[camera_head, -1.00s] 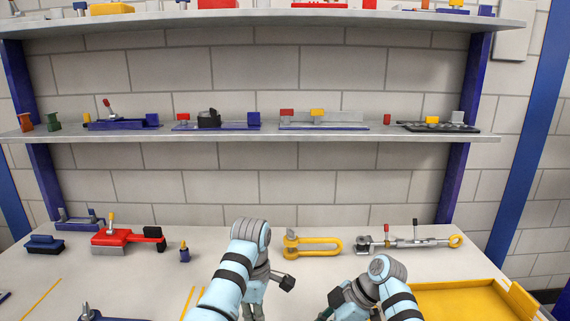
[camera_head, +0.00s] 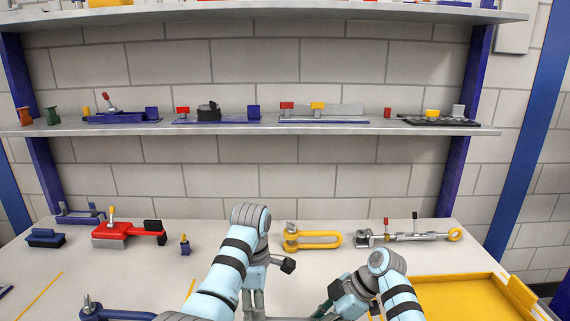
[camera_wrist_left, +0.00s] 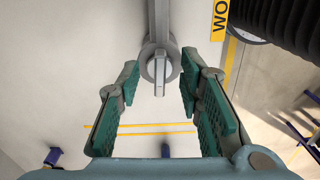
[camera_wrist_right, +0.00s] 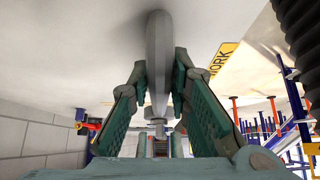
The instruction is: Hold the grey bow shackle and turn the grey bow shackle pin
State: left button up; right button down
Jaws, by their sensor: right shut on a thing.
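The grey bow shackle (camera_wrist_right: 157,60) stands between the fingers of my right gripper (camera_wrist_right: 158,92) in the right wrist view, and that gripper is shut on it. The grey bow shackle pin (camera_wrist_left: 160,68) shows in the left wrist view, with a round collar and a flat bar-like end. My left gripper (camera_wrist_left: 159,82) is open around the pin's end, with a gap on both sides. In the head view my left gripper (camera_head: 254,304) and right gripper (camera_head: 324,311) are low in the middle; the shackle cannot be made out there.
A yellow shackle (camera_head: 312,240) and a grey rod assembly with a yellow eye (camera_head: 410,236) lie behind the arms. A yellow tray (camera_head: 450,283) is at the right. A red tool (camera_head: 125,232) and a blue block (camera_head: 46,238) lie at the left.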

pick_arm(q)
notch_tip(320, 180, up, 16)
jog(key=shift+f, duration=0.25)
dwell(0.3)
pick_arm(e)
jog(key=c, duration=1.4)
grip_release()
pick_arm(q)
notch_tip(320, 180, up, 8)
jog(key=p, duration=0.8)
jog(key=shift+r, duration=0.15)
pick_arm(e)
jog(key=d+r, duration=0.2)
jog(key=r, duration=0.3)
jog(key=d+r, duration=0.2)
jog(key=r, duration=0.4)
jog(key=d+r, duration=0.3)
jog(key=r, duration=0.3)
jog(key=shift+s+d+r, duration=0.1)
jog(key=shift+s+r, duration=0.05)
jog(key=shift+r, duration=0.1)
